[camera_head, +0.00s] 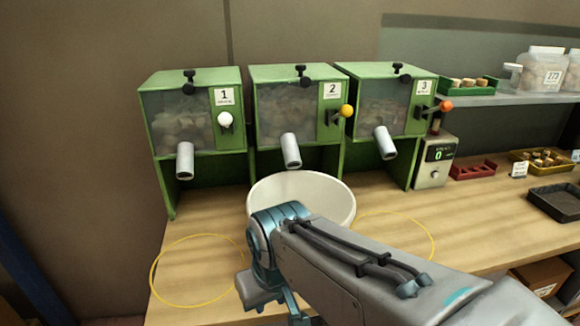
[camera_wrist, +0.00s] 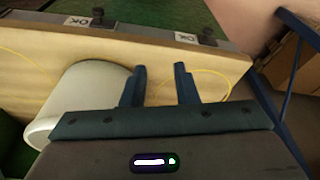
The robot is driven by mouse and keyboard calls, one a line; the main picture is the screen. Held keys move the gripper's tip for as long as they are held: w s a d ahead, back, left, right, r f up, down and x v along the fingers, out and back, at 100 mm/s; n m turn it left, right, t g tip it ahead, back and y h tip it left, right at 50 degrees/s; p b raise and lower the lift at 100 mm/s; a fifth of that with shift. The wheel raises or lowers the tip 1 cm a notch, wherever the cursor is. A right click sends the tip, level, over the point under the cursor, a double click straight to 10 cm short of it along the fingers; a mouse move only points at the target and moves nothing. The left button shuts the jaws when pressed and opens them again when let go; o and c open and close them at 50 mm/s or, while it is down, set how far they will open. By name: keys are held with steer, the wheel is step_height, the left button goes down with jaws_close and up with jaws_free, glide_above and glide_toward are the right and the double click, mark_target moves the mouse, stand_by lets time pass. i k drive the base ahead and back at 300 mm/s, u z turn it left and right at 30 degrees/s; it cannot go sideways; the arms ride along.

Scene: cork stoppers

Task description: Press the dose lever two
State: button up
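Dispenser 2 (camera_head: 290,105) is the middle of three green boxes with clear fronts. Its dose lever two has a yellow knob (camera_head: 347,110) on a black stem, right of the spout (camera_head: 291,150). A white bowl (camera_head: 340,205) stands on the bench below that spout; the wrist view shows its wall (camera_wrist: 75,95) left of my fingers. My gripper (camera_wrist: 160,72) is open and empty, its two fingers apart. It is low by the bench front, well away from the lever. In the head view my arm covers part of the bowl, and the fingers cannot be made out.
Dispenser 1 (camera_head: 190,110) has a white knob, and dispenser 3 (camera_head: 385,105) an orange one. Yellow rings (camera_head: 155,278) mark the bench on both sides of the bowl. A scale display (camera_head: 440,153), red tray (camera_head: 473,170) and black tray (camera_head: 557,203) stand at the right.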

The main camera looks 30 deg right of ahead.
mark_target(346, 111)
steer(key=u, duration=1.75)
steer(key=k, duration=0.8)
steer(key=z, duration=1.75)
steer(key=i, duration=0.5)
